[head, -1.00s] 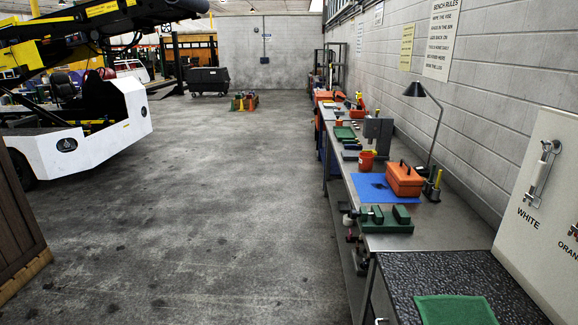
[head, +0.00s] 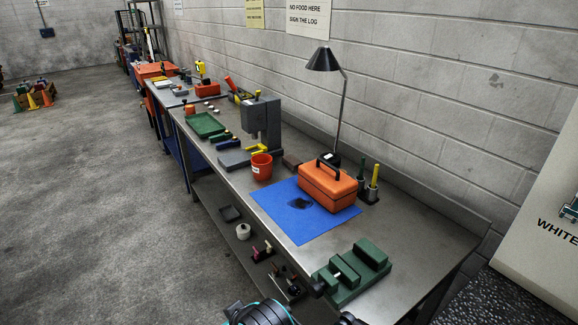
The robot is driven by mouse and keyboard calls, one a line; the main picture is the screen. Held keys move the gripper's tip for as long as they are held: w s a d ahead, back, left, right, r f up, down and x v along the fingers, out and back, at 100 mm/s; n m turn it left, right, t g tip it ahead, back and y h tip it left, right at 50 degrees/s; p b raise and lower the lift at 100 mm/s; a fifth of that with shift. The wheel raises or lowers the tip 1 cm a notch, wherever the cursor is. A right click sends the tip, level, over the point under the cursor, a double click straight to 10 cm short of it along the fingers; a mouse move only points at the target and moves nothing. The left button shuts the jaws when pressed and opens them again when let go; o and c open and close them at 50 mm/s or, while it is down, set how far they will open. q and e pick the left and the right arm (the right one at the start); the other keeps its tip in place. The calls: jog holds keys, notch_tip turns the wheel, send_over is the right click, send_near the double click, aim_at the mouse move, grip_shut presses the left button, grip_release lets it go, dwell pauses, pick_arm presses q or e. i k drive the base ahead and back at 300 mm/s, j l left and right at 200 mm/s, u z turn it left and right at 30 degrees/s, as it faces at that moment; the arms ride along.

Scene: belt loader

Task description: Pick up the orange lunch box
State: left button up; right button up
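The orange lunch box (head: 325,190) is a closed box with a dark carrying handle on top. It stands upright on the right part of a blue mat (head: 287,221) on the metal workbench, in the head view. Neither of my grippers is in view. Only a dark part of my own arm with a teal ring shows at the bottom edge, well apart from the box.
A green vise (head: 354,272) sits at the bench's near end. An orange-red bucket (head: 261,167), a grey machine (head: 260,125), a desk lamp (head: 325,60) and tool holders (head: 369,188) surround the mat. Open floor (head: 110,220) lies left of the bench.

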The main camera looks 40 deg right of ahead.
aim_at(334, 190)
jog(key=i+j+z, duration=0.1)
jog(key=i+z, duration=0.15)
jog(key=i, duration=0.25)
jog(key=i+j+z, duration=0.15)
jog(key=i+z, duration=0.15)
jog(key=i, duration=0.25)
jog(key=i+j+z, duration=0.25)
jog(key=i, duration=0.25)
